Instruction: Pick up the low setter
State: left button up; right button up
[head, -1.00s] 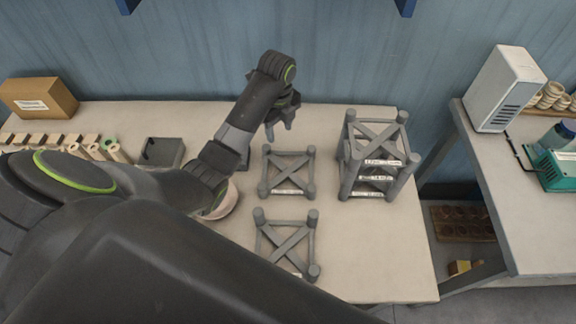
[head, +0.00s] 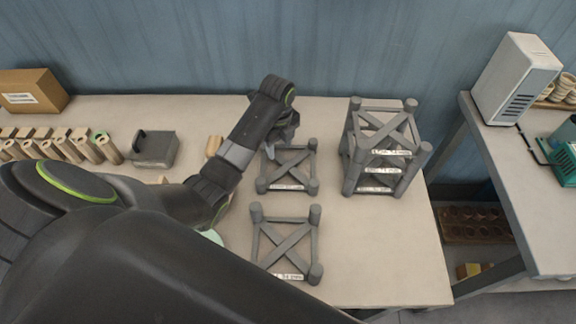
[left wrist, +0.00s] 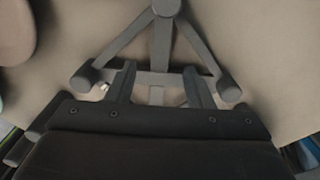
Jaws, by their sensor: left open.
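Two low grey setters, each a square frame with corner posts and crossed bars, stand singly on the table: a far one (head: 288,168) and a near one (head: 286,243). White labels show on their front sides. My left gripper (head: 277,148) is at the back edge of the far one, partly hidden by its own wrist. In the left wrist view, this setter (left wrist: 163,45) lies beyond the open fingers (left wrist: 160,80). Its bar crosses at the fingertips, and I cannot tell whether they touch. My right gripper is not in view.
A stack of grey setters (head: 383,150) stands close to the right. A dark grey tray (head: 155,149), wooden pieces (head: 60,142) and a cardboard box (head: 33,91) are at the left. A side table (head: 530,165) holds a white device (head: 515,80).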

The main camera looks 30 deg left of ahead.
aim_at(279, 157)
pick_arm(q)
jog(key=shift+w+a+f+p, duration=0.15)
jog(key=shift+f+p, duration=0.4)
jog(key=shift+f, duration=2)
jog(key=shift+a, duration=0.1)
grip_shut()
jog(key=shift+r, duration=0.1)
